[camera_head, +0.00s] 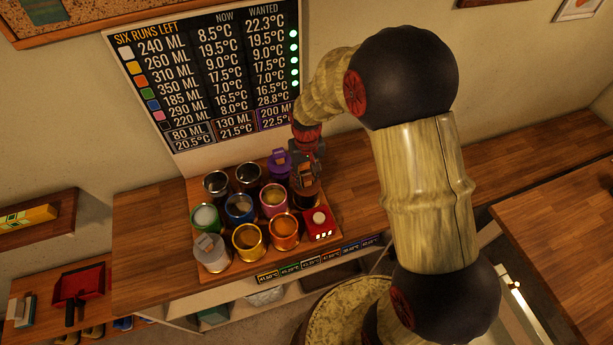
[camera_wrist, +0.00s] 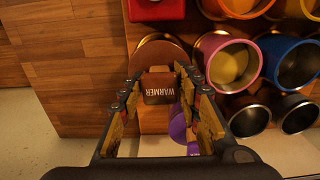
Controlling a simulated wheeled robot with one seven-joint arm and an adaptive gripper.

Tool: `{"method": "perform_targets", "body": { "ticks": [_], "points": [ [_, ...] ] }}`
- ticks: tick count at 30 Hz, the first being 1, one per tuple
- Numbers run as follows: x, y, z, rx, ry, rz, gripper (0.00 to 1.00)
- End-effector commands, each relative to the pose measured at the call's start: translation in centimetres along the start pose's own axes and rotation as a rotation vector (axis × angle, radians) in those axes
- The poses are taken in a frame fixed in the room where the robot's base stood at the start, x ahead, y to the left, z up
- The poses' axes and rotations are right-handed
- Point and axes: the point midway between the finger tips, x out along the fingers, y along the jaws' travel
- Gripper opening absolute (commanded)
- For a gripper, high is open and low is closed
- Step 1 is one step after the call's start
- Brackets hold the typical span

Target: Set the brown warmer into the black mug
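The brown warmer (camera_wrist: 158,96) stands at the right end of the wooden board, its block marked WARMER and facing up in the wrist view. It also shows in the head view (camera_head: 306,192), partly under my gripper (camera_head: 305,165). In the wrist view my gripper (camera_wrist: 161,76) is open, with one finger on each side of the block and slim gaps. Two dark mugs with steel rims stand at the back of the board: one at the far left (camera_head: 216,184), one beside it (camera_head: 248,177). Both look empty; I cannot tell which is the black mug.
A red box (camera_head: 319,222) is at the board's front right corner. A display board stands behind.

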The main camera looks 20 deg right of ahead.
Motion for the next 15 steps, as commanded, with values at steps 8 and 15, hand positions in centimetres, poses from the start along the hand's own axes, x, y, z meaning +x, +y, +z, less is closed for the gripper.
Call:
{"method": "perform_targets", "body": {
  "ticks": [8,15],
  "points": [
    [0.04,0.00,0.04,0.000,-0.001,0.000,0.50],
    [0.08,0.00,0.08,0.000,-0.002,0.000,0.50]
  ]
}}
